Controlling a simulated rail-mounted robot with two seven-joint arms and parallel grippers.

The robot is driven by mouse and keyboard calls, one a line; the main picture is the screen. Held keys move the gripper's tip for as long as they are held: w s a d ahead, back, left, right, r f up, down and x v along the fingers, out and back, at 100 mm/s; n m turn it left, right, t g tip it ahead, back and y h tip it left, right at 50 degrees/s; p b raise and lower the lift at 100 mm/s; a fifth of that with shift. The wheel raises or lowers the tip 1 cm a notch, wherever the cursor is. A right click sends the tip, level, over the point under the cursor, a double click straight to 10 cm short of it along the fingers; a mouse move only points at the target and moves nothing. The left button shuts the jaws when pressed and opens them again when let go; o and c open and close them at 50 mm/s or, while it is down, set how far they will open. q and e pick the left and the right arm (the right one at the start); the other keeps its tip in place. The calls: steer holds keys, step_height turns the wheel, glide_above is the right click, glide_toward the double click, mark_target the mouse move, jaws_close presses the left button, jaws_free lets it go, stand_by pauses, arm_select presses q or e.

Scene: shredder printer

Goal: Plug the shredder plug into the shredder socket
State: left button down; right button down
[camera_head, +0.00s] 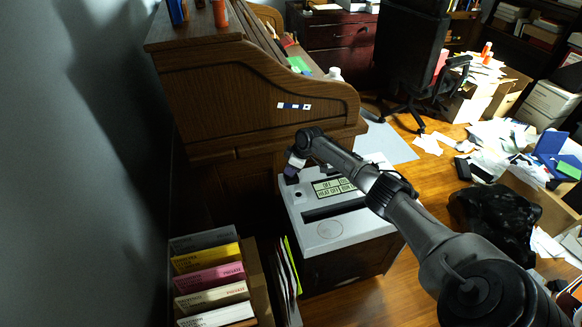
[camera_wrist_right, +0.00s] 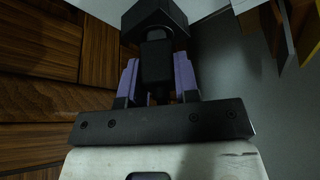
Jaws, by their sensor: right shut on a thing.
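The shredder (camera_head: 330,232) has a white top with a dark slot and printed labels. It stands beside the wooden desk in the head view. My right gripper (camera_head: 292,168) is at the shredder's back left corner, pointing down. In the right wrist view its purple fingers (camera_wrist_right: 158,78) are shut on a black plug (camera_wrist_right: 155,58). A wider dark block (camera_wrist_right: 154,18) shows past the fingertips; I cannot tell whether it is part of the plug or the socket. No socket can be clearly made out. My left gripper is not in view.
The wooden roll-top desk (camera_head: 255,95) rises just behind my right gripper. A box of coloured folders (camera_head: 212,275) stands at the lower left. A black bag (camera_head: 495,220) and scattered papers (camera_head: 495,135) lie on the right. Some wooden floor (camera_head: 345,300) is bare in front.

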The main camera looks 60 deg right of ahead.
steer(key=shift+f, duration=0.5)
steer(key=c, duration=0.8)
jaws_free()
steer(key=shift+p+v, duration=2.55)
steer(key=shift+v, duration=4.35)
